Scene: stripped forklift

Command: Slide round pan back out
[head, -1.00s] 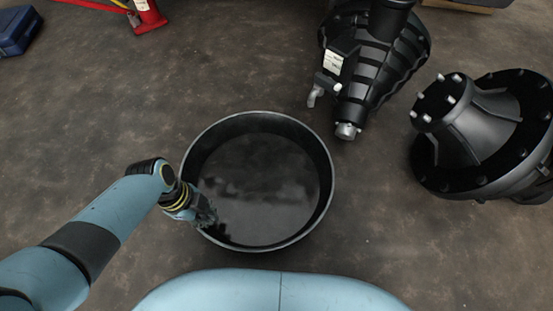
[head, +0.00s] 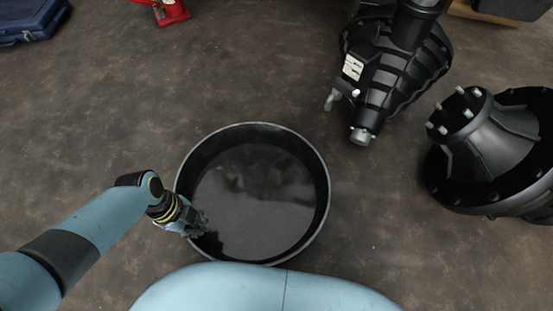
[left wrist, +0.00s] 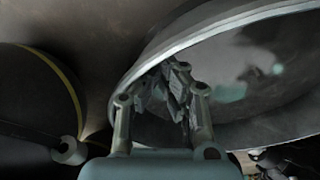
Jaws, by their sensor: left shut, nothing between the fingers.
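The round pan (head: 262,262) is a wide black pan with a thin grey rim, flat on the brown floor just in front of my body in the head view. Its inside is dark and glossy with reflections. My left gripper (head: 199,226) is at the pan's lower left, over the rim, with its fingertips at the inner side of the wall. In the left wrist view the pan's rim (left wrist: 225,28) runs diagonally past the gripper fingers (left wrist: 176,92). The fingers are shut with nothing seen between them. My right gripper is not in view.
A black ribbed gearbox-like part (head: 392,75) stands beyond the pan at the upper right. A black flanged housing with studs (head: 492,150) is at the right. A blue case (head: 30,22) and a red stand (head: 172,12) lie at the far left. Floor left of the pan is clear.

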